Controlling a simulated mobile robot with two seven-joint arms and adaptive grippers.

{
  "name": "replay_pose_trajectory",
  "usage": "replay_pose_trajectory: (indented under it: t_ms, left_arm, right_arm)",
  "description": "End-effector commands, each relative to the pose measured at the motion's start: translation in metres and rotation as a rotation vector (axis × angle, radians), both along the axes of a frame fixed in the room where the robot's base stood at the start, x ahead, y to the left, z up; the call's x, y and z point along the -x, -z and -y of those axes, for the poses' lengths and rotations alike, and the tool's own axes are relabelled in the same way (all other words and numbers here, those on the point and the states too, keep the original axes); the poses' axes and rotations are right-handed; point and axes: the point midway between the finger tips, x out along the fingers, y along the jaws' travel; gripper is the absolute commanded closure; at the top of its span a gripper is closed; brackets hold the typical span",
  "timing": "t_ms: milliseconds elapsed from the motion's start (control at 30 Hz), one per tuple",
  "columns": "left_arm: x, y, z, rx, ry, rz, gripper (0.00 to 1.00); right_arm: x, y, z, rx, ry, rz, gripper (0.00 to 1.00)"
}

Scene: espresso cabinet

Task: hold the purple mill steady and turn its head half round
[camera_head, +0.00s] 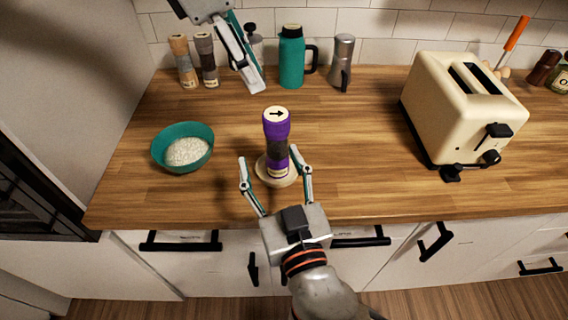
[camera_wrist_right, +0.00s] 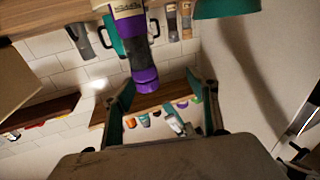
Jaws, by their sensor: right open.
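The purple mill (camera_head: 276,125) stands upright on a round cream base (camera_head: 262,172) on the wooden counter. Its purple head has a pale top with a black arrow pointing right. My right gripper (camera_head: 275,160) is open, one finger on each side of the mill's lower part in the head view, with gaps showing. In the right wrist view the mill (camera_wrist_right: 143,75) appears upside down, nearer the left finger of the open gripper (camera_wrist_right: 165,92). My left gripper (camera_head: 256,86) is above and behind the mill, apart from it, seen edge-on; its opening is unclear.
A teal bowl of white grains (camera_head: 188,152) stands left of the mill. A cream toaster (camera_head: 462,110) is at the right. Two mills (camera_head: 207,58), a teal jug (camera_head: 291,60) and a metal pot (camera_head: 342,62) stand along the back wall. The counter between mill and toaster is clear.

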Motion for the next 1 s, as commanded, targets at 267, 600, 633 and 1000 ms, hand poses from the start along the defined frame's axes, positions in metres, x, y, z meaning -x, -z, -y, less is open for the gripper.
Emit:
replay_pose_trajectory:
  t_ms: [267,600,633,1000]
  left_arm:
    - [0.0,0.0,0.0,0.0,0.0,0.0,0.72]
    - [0.0,0.0,0.0,0.0,0.0,0.0,0.72]
    - [0.0,0.0,0.0,0.0,0.0,0.0,0.72]
    - [0.0,0.0,0.0,0.0,0.0,0.0,0.72]
  right_arm:
    - [-0.013,0.015,0.023,-0.024,0.109,-0.043,0.42]
    - [-0.056,0.015,0.017,-0.023,0.111,-0.043,0.42]
    - [-0.06,0.015,0.016,-0.022,0.112,-0.043,0.42]
    - [-0.087,0.017,0.012,-0.024,0.11,-0.047,0.42]
